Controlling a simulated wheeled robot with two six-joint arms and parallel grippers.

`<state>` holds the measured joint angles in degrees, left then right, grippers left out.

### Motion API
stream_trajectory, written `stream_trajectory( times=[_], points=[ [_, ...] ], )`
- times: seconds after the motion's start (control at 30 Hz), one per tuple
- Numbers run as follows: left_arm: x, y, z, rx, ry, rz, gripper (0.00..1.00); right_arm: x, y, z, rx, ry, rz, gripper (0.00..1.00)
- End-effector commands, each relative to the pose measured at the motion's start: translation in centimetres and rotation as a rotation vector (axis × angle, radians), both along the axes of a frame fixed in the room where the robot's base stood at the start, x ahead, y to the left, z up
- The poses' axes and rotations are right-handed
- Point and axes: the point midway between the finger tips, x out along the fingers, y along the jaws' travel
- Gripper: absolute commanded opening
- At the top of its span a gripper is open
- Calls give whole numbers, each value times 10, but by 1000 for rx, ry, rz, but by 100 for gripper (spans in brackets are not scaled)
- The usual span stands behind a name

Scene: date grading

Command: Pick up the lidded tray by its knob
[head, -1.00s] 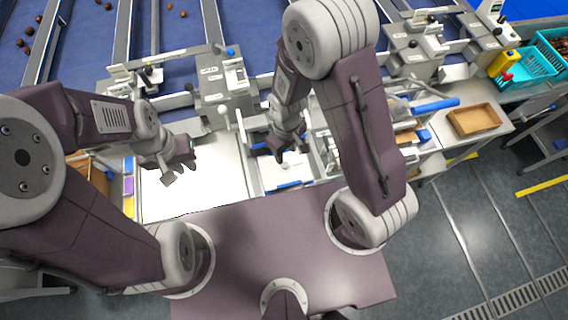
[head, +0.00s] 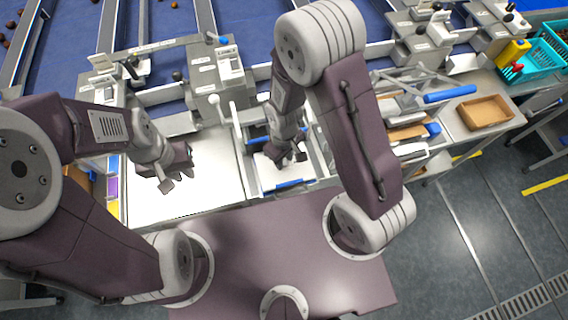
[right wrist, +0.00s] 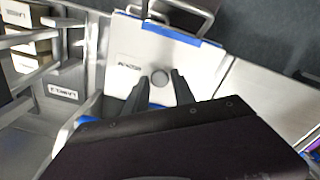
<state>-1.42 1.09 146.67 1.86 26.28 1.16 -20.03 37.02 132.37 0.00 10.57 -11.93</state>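The lidded tray is a white box with blue edge strips; its lid (right wrist: 135,48) fills the middle of the right wrist view, with printed lettering. Its round grey knob (right wrist: 158,76) stands on the lid. In the head view the tray (head: 266,179) sits in front of my right arm, and its knob is hidden there. My right gripper (head: 286,157) is directly above the lid. In the right wrist view its two fingers (right wrist: 160,82) are apart, one on each side of the knob, with no visible contact. My left gripper (head: 171,181) is open and empty above a bare pale worktop.
The pale worktop (head: 205,185) left of the tray is clear. A metal weighing station (head: 218,85) stands behind it. A brown tray (head: 485,113) and a teal crate (head: 545,60) are at right. Labelled bins (right wrist: 62,92) show in the right wrist view.

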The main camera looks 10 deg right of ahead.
Motion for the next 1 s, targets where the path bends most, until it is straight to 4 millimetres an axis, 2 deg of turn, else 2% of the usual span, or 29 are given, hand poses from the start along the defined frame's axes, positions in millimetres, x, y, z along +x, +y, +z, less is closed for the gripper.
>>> stream_trajectory(
  times=[0.03, 0.1, 0.47, 1.0],
  points=[
    [0, 0, 0, 0, 0, 0, 19, 0, 0, 0, 0, 0, 0, 13],
    [0, 0, 0, 0, 0, 0, 19, 0, 0, 0, 0, 0, 0, 0],
    [0, 0, 1, 0, 0, 0, 19, 0, 0, 1, 0, 0, 0, 0],
    [0, 0, 26, 0, 0, 0, 19, 0, 0, 28, 0, 0, 0, 0]
  ],
)
